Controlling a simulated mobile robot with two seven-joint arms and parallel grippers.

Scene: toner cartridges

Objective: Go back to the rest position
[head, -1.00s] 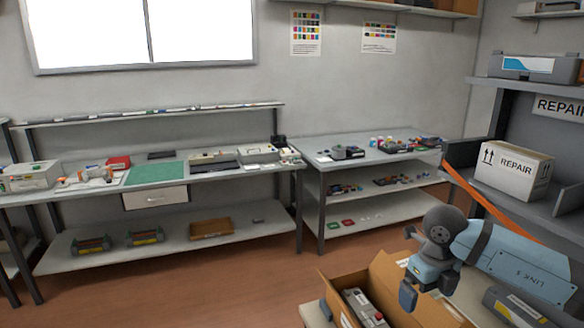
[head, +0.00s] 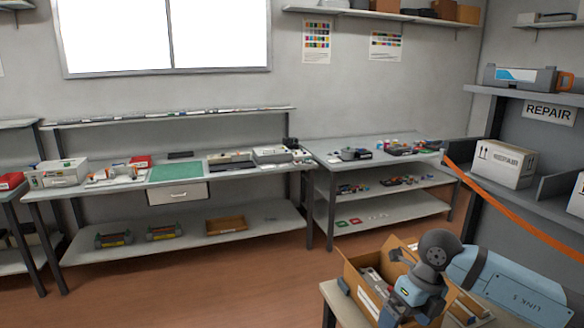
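My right arm comes in from the lower right in the head view. Its wrist (head: 428,262) hangs in front of an open cardboard box (head: 358,283) and hides part of it. The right gripper's fingers cannot be made out clearly, so I cannot tell whether they are open or shut. The box holds a grey cartridge-like item (head: 373,284). My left gripper is not in view.
The box stands on a table (head: 345,309) at the bottom right. Workbenches (head: 125,182) and (head: 400,157) line the far wall. A REPAIR shelf (head: 560,206) is at the right, with an orange strap (head: 510,220) in front. The brown floor in the middle is clear.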

